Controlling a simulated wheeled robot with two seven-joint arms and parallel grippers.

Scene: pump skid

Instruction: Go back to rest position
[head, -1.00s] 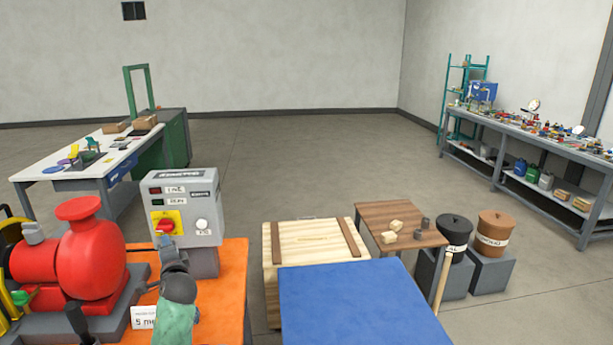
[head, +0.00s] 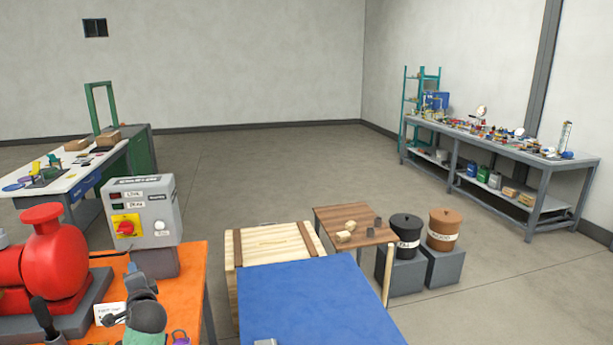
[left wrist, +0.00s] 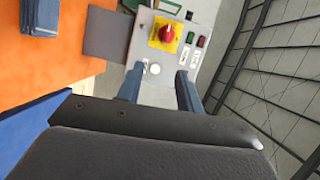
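My left gripper (head: 133,268) is in front of and below the grey control box (head: 160,215) in the head view. In the left wrist view my left gripper (left wrist: 158,82) has its two blue-grey fingers well apart, with nothing between them. The red switch also shows in the head view (head: 125,228). The fingers appear clear of the switch. My right gripper is not in view.
A red pump (head: 52,255) stands left on the orange bench (head: 185,285). A blue tabletop (head: 310,300), a wooden crate (head: 240,275) and a small wooden table (head: 330,220) stand to the right. Two lidded buckets (head: 443,230) are beyond. Open floor lies behind.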

